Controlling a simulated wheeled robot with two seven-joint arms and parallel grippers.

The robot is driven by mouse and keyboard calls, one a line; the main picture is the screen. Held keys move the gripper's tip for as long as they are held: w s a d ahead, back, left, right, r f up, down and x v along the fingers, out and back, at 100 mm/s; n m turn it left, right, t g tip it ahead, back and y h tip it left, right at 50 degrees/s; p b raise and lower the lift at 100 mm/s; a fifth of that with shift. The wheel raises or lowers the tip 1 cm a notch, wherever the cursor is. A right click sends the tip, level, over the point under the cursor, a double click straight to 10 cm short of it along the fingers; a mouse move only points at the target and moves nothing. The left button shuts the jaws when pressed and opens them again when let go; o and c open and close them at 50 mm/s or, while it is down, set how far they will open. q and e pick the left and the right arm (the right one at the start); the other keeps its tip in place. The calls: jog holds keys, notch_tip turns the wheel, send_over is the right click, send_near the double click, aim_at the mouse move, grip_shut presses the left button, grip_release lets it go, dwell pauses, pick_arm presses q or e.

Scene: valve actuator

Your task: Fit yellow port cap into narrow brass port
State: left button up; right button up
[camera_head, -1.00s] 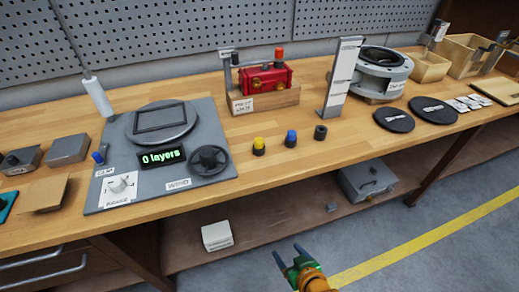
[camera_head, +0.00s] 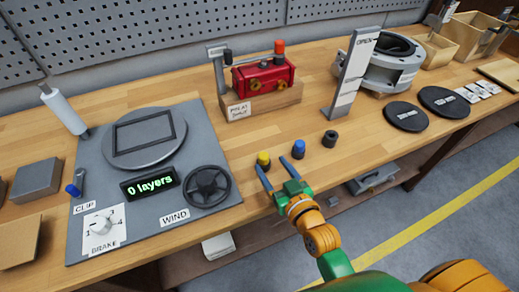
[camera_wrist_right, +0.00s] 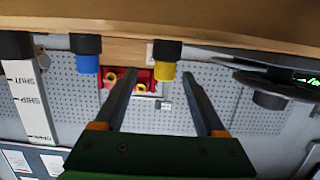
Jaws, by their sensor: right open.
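The yellow port cap (camera_head: 263,158), with a dark base, stands on the bench near its front edge; it also shows in the wrist view (camera_wrist_right: 164,70). My right gripper (camera_head: 272,166) is open and empty, its fingers pointing at the cap from the front. In the wrist view the cap shows between the two fingers, beyond their tips, apart from them as far as I can tell. The red actuator (camera_head: 262,73) sits on a wooden block behind, with brass ports (camera_head: 255,84) low on its front; I cannot tell which is narrow. My left gripper is out of view.
A blue cap (camera_head: 299,149) and a black cap (camera_head: 329,139) stand to the right of the yellow one. A grey winding panel (camera_head: 90,165) with a handwheel (camera_head: 207,185) lies to the left. An upright "OPEN" sign (camera_head: 351,75) stands behind right. Bench between caps and actuator is clear.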

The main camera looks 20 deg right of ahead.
aim_at(266, 161)
jog(key=w, duration=0.2)
jog(key=w+a, duration=0.1)
jog(key=shift+w+a+f, duration=0.1)
jog(key=shift+w+a, duration=0.1)
jog(key=shift+w, duration=0.2)
jog(key=shift+w+f, duration=0.2)
jog(key=shift+w, duration=0.25)
jog(key=shift+s+r, duration=0.1)
jog(key=shift+s, duration=0.1)
jog(key=c, duration=0.7)
grip_shut()
